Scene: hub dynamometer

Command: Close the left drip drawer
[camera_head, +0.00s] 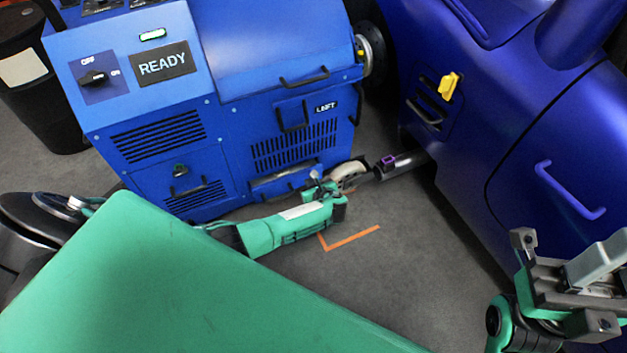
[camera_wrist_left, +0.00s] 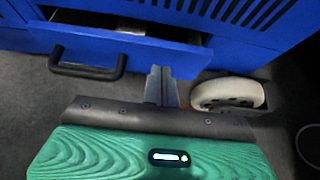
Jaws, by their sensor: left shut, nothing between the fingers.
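The left drip drawer (camera_head: 285,178) is low on the front of the blue cabinet (camera_head: 225,115). In the left wrist view the drawer front (camera_wrist_left: 135,48) stands out from the cabinet, with a dark gap behind its top edge, so the drawer is partly open. Its black bar handle (camera_wrist_left: 88,68) is on the left of that view. My left gripper (camera_head: 318,180) is shut and empty. Its grey fingertips (camera_wrist_left: 158,76) are at the right part of the drawer front, right of the handle; I cannot tell whether they touch it. My right gripper (camera_head: 565,280) is at the lower right, its jaw state unclear.
A white caster wheel (camera_wrist_left: 228,93) is just right of my left fingers. A large blue-violet vehicle body (camera_head: 520,110) stands to the right. A dark bin (camera_head: 45,90) is at the far left. The grey floor with an orange corner mark (camera_head: 350,240) is open between them.

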